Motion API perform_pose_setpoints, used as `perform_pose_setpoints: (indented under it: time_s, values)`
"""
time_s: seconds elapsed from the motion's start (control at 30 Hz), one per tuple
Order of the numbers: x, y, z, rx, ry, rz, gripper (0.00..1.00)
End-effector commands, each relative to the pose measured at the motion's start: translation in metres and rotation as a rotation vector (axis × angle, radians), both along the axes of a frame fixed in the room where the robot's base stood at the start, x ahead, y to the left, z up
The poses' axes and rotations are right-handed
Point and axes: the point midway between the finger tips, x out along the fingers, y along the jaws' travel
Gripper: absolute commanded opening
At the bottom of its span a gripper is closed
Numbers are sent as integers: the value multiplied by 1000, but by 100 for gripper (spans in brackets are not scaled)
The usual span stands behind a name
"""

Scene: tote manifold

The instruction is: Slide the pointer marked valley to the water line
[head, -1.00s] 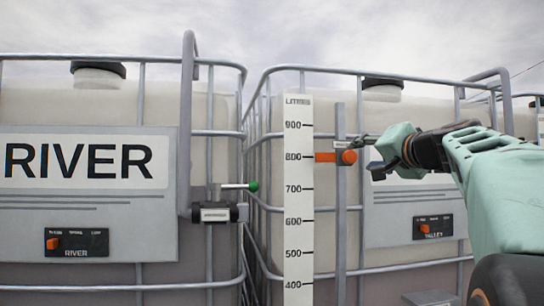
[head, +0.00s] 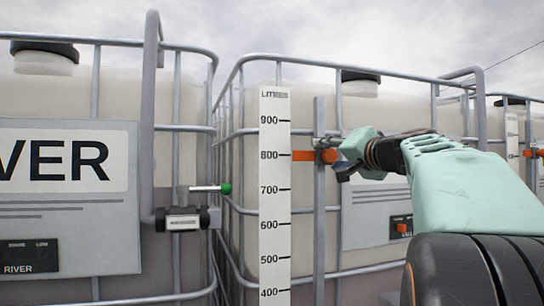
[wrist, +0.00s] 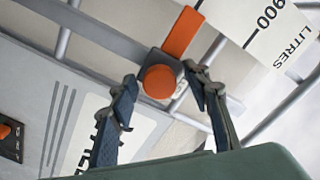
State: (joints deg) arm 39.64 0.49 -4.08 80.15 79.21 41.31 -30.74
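The orange pointer (head: 302,155) with its round orange knob (head: 329,156) sits at about 800 on the white litres scale (head: 275,200), on a grey vertical rail (head: 319,215). The tank panel behind it has a partly hidden label. My gripper (head: 338,158) is at the knob's right in the head view. In the wrist view my gripper (wrist: 161,76) is open, its two blue-grey fingers either side of the orange knob (wrist: 159,82), with gaps showing. The pointer's orange bar (wrist: 183,32) runs toward the scale. I cannot make out the water line clearly.
The RIVER tank (head: 60,100) stands at the left, with a green-tipped valve handle (head: 225,189) between the tanks. Metal cage bars surround both tanks. A panel with an orange switch (head: 401,227) is below the knob. Another scale with an orange pointer (head: 531,153) shows far right.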

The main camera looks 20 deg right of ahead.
Motion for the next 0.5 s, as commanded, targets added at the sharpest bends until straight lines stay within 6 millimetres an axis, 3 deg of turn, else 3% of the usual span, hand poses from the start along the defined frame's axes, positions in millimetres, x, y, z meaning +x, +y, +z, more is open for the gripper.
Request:
perform_pose_setpoints:
  time_s: [0.03,0.4,0.5]
  values:
    - [0,0,0,0,0,0,40]
    - [0,0,0,0,0,0,0]
    - [0,0,0,0,0,0,0]
